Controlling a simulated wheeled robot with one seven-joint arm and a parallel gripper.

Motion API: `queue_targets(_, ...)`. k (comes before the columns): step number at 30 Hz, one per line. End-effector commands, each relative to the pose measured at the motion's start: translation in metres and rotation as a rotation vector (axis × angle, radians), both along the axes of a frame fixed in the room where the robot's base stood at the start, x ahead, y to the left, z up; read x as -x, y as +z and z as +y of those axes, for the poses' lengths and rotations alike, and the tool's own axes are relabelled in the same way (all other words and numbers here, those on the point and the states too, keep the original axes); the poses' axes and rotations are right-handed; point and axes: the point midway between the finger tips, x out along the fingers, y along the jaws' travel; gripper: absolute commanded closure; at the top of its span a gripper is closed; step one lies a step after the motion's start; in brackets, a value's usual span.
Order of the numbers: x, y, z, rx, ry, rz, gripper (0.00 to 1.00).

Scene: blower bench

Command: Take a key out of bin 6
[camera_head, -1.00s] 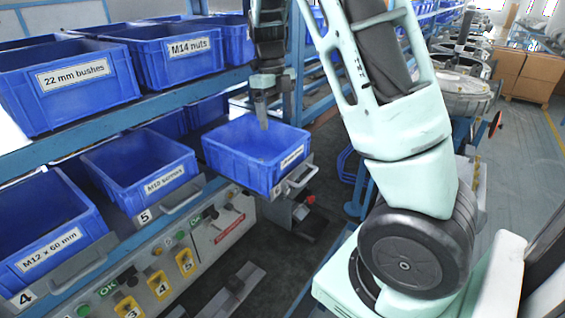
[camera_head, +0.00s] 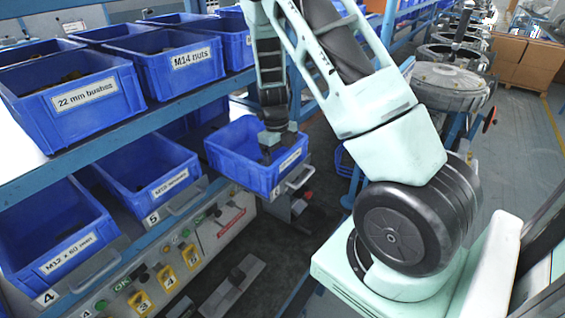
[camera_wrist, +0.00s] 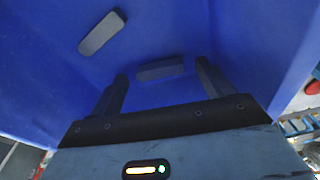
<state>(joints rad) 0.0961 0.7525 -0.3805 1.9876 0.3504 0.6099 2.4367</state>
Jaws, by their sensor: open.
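Bin 6 (camera_head: 225,159) is a blue box on a pulled-out tray at the right end of the lower shelf. My gripper (camera_head: 266,158) points down into it. In the wrist view my gripper (camera_wrist: 160,80) is open, its two fingers apart inside the blue bin (camera_wrist: 215,28). A grey key (camera_wrist: 160,70) lies on the bin floor between the fingertips, roughly spanning the gap, not gripped. A second grey key (camera_wrist: 102,33) lies farther off to the upper left, tilted. The keys are not visible in the head view.
Bin 5 (camera_head: 128,166) and bin 4 (camera_head: 38,222) stand left of bin 6. The upper shelf holds bins labelled 22 mm bushes (camera_head: 75,118) and M14 nuts (camera_head: 190,78), above and left of my gripper. Blue rack posts stand behind.

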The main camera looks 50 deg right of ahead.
Motion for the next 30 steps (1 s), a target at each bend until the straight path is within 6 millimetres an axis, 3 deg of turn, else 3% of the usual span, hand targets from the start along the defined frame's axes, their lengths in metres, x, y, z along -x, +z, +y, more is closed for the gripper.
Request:
queue_targets(8, 0.001, -0.004, 0.000, 0.000, -0.001, -0.001, 0.20)
queue_targets(11, 0.001, -0.004, 0.000, 0.000, 0.000, -0.001, 0.42)
queue_targets(15, 0.001, -0.004, 0.000, 0.000, 0.000, -0.001, 0.81)
queue_targets(25, 0.000, -0.002, 0.000, 0.000, 0.000, -0.001, 0.83)
queue_targets(30, -0.001, 0.010, 0.000, 0.002, 0.002, -0.004, 0.83)
